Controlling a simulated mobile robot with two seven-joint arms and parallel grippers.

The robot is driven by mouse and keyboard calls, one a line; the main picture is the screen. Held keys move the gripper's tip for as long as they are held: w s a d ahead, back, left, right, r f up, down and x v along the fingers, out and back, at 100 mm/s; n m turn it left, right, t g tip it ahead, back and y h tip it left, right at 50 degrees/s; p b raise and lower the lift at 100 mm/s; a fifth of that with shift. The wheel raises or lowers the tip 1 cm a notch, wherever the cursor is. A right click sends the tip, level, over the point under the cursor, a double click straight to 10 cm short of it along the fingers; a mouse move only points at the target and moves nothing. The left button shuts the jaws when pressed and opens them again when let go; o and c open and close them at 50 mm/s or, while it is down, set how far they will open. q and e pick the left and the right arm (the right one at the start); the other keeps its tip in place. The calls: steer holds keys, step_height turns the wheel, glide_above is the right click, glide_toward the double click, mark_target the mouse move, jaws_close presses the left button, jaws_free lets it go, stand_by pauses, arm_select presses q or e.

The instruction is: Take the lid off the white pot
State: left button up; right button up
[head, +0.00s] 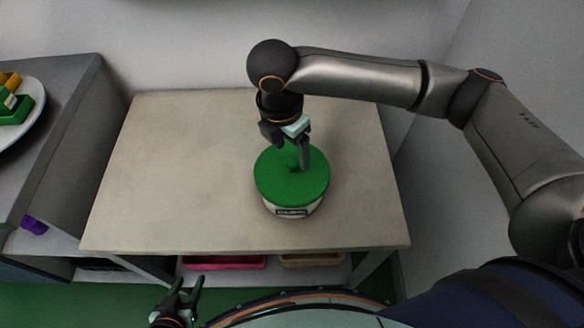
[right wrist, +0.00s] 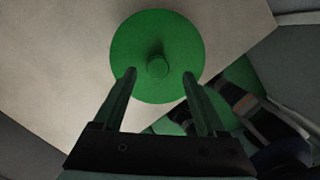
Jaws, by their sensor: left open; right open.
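The white pot (head: 291,211) stands on the table, and its green lid (head: 308,186) sits on top of it. A dark label shows on the pot's front. My right gripper (head: 301,163) is above the lid, pointing down, with its fingers at the lid's middle. In the right wrist view the lid (right wrist: 150,35) is a green disc with a round knob (right wrist: 158,67). The open fingers of my right gripper (right wrist: 160,78) lie to either side of the knob, with gaps on both sides. My left gripper (head: 184,294) is open and empty, low in front of the table.
The table (head: 170,180) is otherwise bare. A pink bin (head: 225,263) and a tan bin (head: 312,260) sit beneath it. A grey bench (head: 60,130) at left holds a round plate (head: 34,92) with green and yellow items. A wall stands close behind the table.

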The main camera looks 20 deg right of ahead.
mark_target(292, 160)
steer(key=f, duration=0.4)
steer(key=shift+w+d+f, duration=0.2)
steer(key=shift+w+f, duration=0.1)
steer(key=shift+f, duration=0.1)
jaws_close()
